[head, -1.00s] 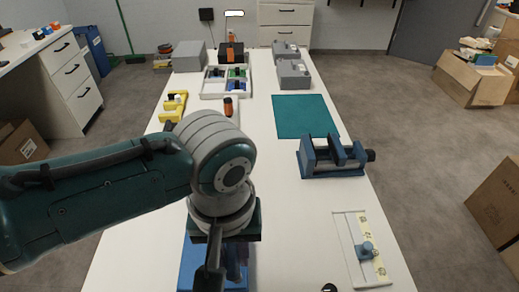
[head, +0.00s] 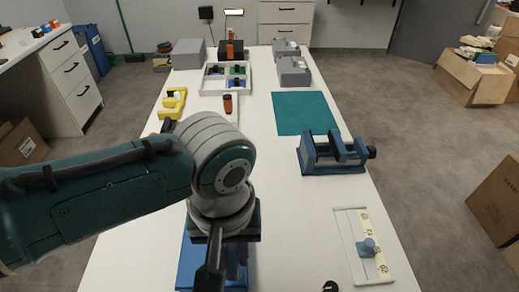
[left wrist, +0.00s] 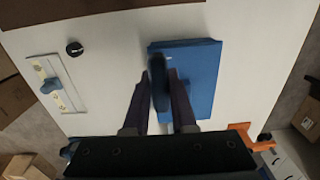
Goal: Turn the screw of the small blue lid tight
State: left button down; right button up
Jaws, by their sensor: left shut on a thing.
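The blue lid (left wrist: 200,70) shows in the left wrist view as a flat blue block lying on the white table. A dark blue upright piece, seemingly its screw (left wrist: 158,68), stands at the lid's left edge. My left gripper (left wrist: 161,88) points down with its two dark fingers on either side of this piece and is shut on it. In the head view the blue lid (head: 186,264) is mostly hidden behind my left gripper (head: 228,272) and arm. The screw's threads and seating are hidden. My right gripper is not in view.
A blue vise (head: 330,165) stands on the right of the table, with a marked plate and blue knob (head: 367,246) nearer. A small black round thing (head: 330,287) lies at the front. A green mat (head: 304,113) lies beyond. A sectioned white tray (head: 207,94) and grey boxes are at the back.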

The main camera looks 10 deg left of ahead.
pick_arm(q)
jog(key=shift+f+b, duration=0.45)
jog(key=shift+f, duration=0.2)
